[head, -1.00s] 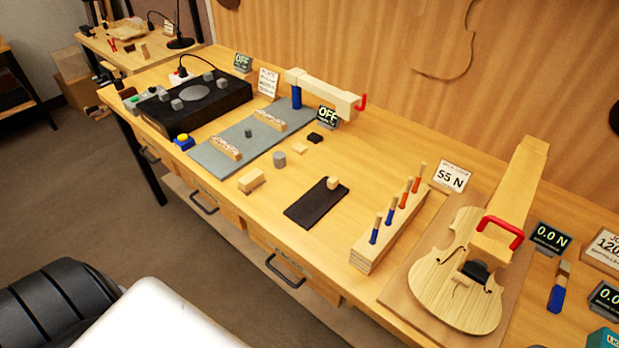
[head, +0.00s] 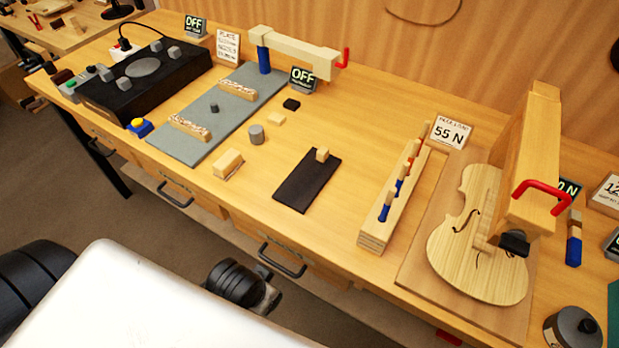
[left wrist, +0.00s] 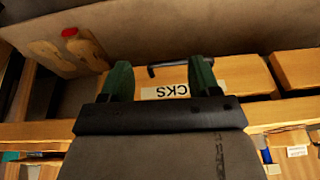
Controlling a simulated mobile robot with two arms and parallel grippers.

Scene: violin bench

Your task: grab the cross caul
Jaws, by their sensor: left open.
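No piece is labelled as the cross caul, and I cannot tell for certain which one it is. Wooden pieces that show are a small light block (head: 228,163) on the bench, two speckled wooden bars on a grey plate, the nearer one (head: 190,128) and the farther one (head: 238,89), and a small block (head: 322,155) on a dark mat (head: 303,185). My left gripper (left wrist: 161,80) is open and empty in the left wrist view, with its dark green fingers in front of a drawer front. It is not visible in the head view. My right gripper is not in view.
A long wooden press arm with a red handle (head: 541,193) stands over the violin body (head: 475,250) at right. A peg rack (head: 385,215) stands left of it. A black control box (head: 140,85) is at back left. Drawer handles (head: 283,262) protrude from the bench front.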

